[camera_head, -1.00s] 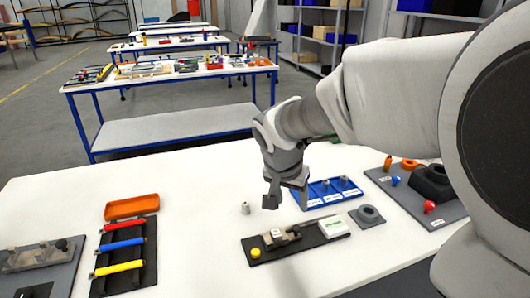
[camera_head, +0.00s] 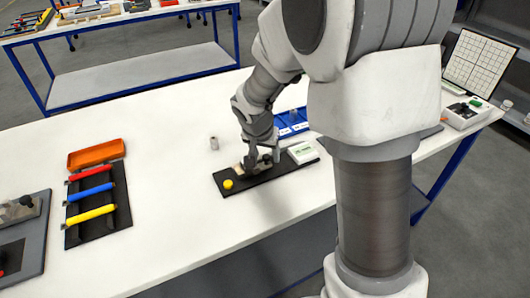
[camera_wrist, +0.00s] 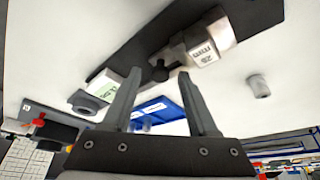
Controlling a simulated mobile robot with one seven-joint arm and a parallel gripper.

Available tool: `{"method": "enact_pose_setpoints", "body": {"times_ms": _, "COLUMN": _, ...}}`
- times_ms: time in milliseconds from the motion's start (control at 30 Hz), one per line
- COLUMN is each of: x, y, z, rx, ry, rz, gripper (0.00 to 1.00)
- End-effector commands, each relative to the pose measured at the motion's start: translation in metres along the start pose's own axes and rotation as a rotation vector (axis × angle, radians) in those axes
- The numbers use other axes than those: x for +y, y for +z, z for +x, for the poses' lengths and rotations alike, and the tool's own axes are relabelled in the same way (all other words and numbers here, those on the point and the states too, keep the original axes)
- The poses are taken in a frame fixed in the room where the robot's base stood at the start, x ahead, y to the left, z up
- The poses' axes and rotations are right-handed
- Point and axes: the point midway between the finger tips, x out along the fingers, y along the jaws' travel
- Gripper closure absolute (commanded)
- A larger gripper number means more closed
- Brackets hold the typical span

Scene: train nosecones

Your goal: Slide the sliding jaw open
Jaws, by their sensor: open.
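The clamp fixture with the sliding jaw sits on a black board (camera_head: 290,167), with a yellow button (camera_head: 228,184) at its left end. Its pale metal block (camera_head: 238,168) is partly hidden behind my gripper (camera_head: 258,163). In the wrist view the fixture shows a silver block (camera_wrist: 205,45) marked 25 mm and a dark round knob (camera_wrist: 159,71) on the jaw side. My gripper (camera_wrist: 159,74) is open, and the knob appears between its two fingertips. I cannot tell whether the fingers touch it.
A white box with a green label (camera_head: 302,152) stands at the board's right end. A blue tray (camera_head: 290,122) lies behind, and a small grey cylinder (camera_head: 214,143) stands left of the gripper. An orange tray (camera_head: 96,154) and a tool rack (camera_head: 98,228) are farther left.

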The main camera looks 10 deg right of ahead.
Motion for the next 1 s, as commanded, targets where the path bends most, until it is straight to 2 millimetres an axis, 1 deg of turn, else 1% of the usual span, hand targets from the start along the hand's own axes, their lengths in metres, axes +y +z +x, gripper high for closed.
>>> {"method": "enact_pose_setpoints", "body": {"times_ms": 100, "x": 0.0, "y": -0.0001, "z": -0.0002, "rx": 0.0, "ry": 0.0, "rz": 0.0, "gripper": 0.41}}
{"method": "enact_pose_setpoints", "body": {"times_ms": 133, "x": 0.0, "y": -0.0001, "z": -0.0002, "rx": 0.0, "ry": 0.0, "rz": 0.0, "gripper": 0.43}}
{"method": "enact_pose_setpoints", "body": {"times_ms": 267, "x": 0.0, "y": -0.0001, "z": -0.0003, "rx": 0.0, "ry": 0.0, "rz": 0.0, "gripper": 0.66}}
{"method": "enact_pose_setpoints", "body": {"times_ms": 300, "x": 0.0, "y": 0.0, "z": -0.0003, "rx": 0.0, "ry": 0.0, "rz": 0.0, "gripper": 0.73}}
{"method": "enact_pose_setpoints", "body": {"times_ms": 367, "x": 0.0, "y": 0.0, "z": -0.0004, "rx": 0.0, "ry": 0.0, "rz": 0.0, "gripper": 0.84}}
{"method": "enact_pose_setpoints", "body": {"times_ms": 400, "x": 0.0, "y": 0.0, "z": -0.0004, "rx": 0.0, "ry": 0.0, "rz": 0.0, "gripper": 0.91}}
{"method": "enact_pose_setpoints", "body": {"times_ms": 433, "x": 0.0, "y": 0.0, "z": -0.0004, "rx": 0.0, "ry": 0.0, "rz": 0.0, "gripper": 0.97}}
{"method": "enact_pose_setpoints", "body": {"times_ms": 467, "x": 0.0, "y": 0.0, "z": -0.0004, "rx": 0.0, "ry": 0.0, "rz": 0.0, "gripper": 1.0}}
{"method": "enact_pose_setpoints", "body": {"times_ms": 1000, "x": 0.0, "y": 0.0001, "z": -0.0005, "rx": 0.0, "ry": 0.0, "rz": 0.0, "gripper": 1.0}}
